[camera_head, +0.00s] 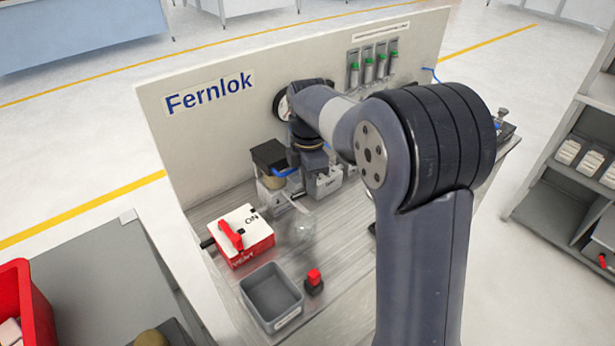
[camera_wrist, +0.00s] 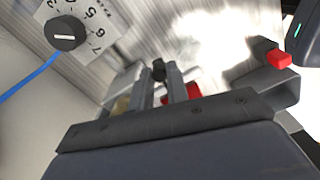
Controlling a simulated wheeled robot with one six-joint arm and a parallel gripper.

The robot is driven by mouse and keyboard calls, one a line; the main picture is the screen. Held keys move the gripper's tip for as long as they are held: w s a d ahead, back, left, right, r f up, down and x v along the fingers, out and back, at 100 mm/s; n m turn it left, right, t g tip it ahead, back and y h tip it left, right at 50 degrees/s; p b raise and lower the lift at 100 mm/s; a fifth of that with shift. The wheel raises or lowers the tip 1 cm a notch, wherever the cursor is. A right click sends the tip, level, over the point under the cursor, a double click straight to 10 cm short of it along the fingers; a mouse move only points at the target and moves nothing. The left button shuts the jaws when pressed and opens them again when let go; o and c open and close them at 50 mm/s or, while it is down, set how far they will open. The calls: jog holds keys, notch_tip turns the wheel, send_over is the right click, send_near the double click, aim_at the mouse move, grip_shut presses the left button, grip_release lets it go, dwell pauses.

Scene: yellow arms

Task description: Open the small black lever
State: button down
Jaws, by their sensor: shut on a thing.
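In the wrist view, my gripper (camera_wrist: 160,83) has its two grey fingers closed around a small black piece (camera_wrist: 158,70), which looks like the tip of the small black lever. Only this end shows between the fingertips; the rest of it is hidden. In the head view, my arm reaches over the workbench to the boxes near the back panel. My fingers and the lever are too hidden there to make out.
A red-and-white box with a red handle (camera_head: 230,235), a grey bin (camera_head: 271,296) and a red button (camera_head: 314,277) stand at the bench's front left. A dial (camera_wrist: 66,33) with a blue cable is close by in the wrist view. The Fernlok panel (camera_head: 210,125) stands behind.

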aim_at(306, 195)
jog(key=shift+s+a+m+p, duration=0.15)
jog(key=shift+s+m+p, duration=0.55)
jog(key=shift+m, duration=1.7)
jog(key=shift+s+a+m+p, duration=0.15)
jog(key=shift+s+m+p, duration=0.5)
jog(key=shift+m, duration=1.75)
jog(key=shift+s+a+m+p, duration=0.15)
jog(key=shift+s+m+p, duration=0.5)
jog(key=shift+m, duration=1.75)
jog(key=shift+s, duration=0.25)
jog(key=c, duration=1.4)
grip_release()
jog(key=shift+o, duration=0.2)
notch_tip(306, 195, up, 11)
jog(key=shift+b, duration=0.35)
jog(key=shift+f, duration=0.1)
